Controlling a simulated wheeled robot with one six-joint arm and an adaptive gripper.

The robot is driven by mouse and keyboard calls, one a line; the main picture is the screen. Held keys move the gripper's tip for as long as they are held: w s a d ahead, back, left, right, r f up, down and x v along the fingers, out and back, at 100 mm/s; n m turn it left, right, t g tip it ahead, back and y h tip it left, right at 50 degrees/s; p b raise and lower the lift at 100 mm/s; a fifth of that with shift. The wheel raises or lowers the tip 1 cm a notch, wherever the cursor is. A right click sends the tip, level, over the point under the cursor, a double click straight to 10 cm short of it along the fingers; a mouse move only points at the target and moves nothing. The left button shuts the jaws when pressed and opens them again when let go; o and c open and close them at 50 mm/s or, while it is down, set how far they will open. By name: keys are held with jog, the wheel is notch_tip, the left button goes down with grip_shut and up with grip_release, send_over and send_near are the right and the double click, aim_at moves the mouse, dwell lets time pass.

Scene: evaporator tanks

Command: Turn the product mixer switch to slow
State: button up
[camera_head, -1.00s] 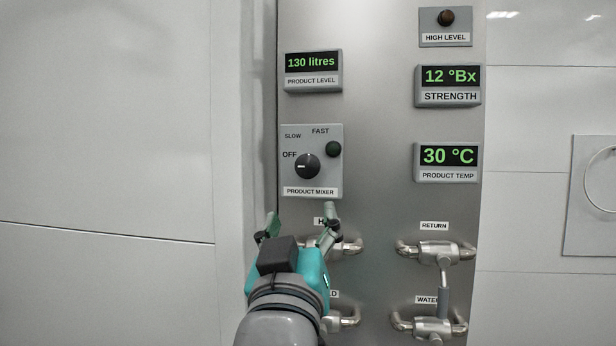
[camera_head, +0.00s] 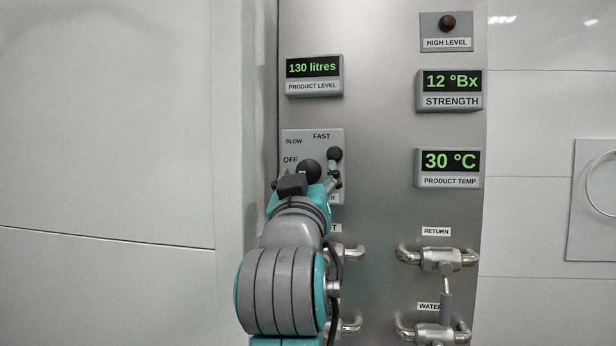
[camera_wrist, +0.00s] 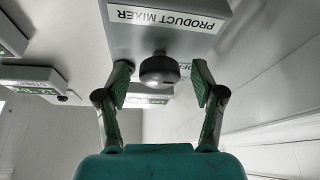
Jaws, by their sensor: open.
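The product mixer switch (camera_head: 308,171) is a round black knob on a grey panel (camera_head: 325,139) marked OFF, SLOW and FAST. In the head view my gripper covers its lower part, so its pointer cannot be read. In the wrist view the knob (camera_wrist: 158,70) stands between the two fingertips of my open gripper (camera_wrist: 162,82), with a gap on each side. The PRODUCT MIXER label (camera_wrist: 167,18) appears upside down there. In the head view my gripper (camera_head: 308,180) is in front of the panel's lower half.
The product level display (camera_head: 314,68) is above, and strength (camera_head: 449,81) and temperature (camera_head: 449,161) displays are at the right. Pipe handles (camera_head: 437,258) with valves protrude below.

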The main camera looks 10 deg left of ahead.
jog(key=shift+w, duration=0.15)
jog(key=c, duration=1.1)
jog(key=shift+m, duration=0.4)
jog(key=shift+a+r+m+g+h, duration=0.1)
jog(key=shift+m+g+h, duration=0.1)
jog(key=shift+m+h, duration=1.3)
jog(key=shift+a+f+m+g+h, duration=0.15)
jog(key=shift+m+h, duration=0.5)
jog(key=shift+m, duration=1.8)
jog(key=shift+d+r+m+g+h, duration=0.2)
jog(key=shift+m+h, duration=0.85)
jog(key=shift+m, duration=0.9)
jog(key=shift+a+m+g, duration=0.15)
jog(key=shift+m+g, duration=0.1)
jog(key=shift+m, duration=0.05)
jog(key=o, duration=1.1)
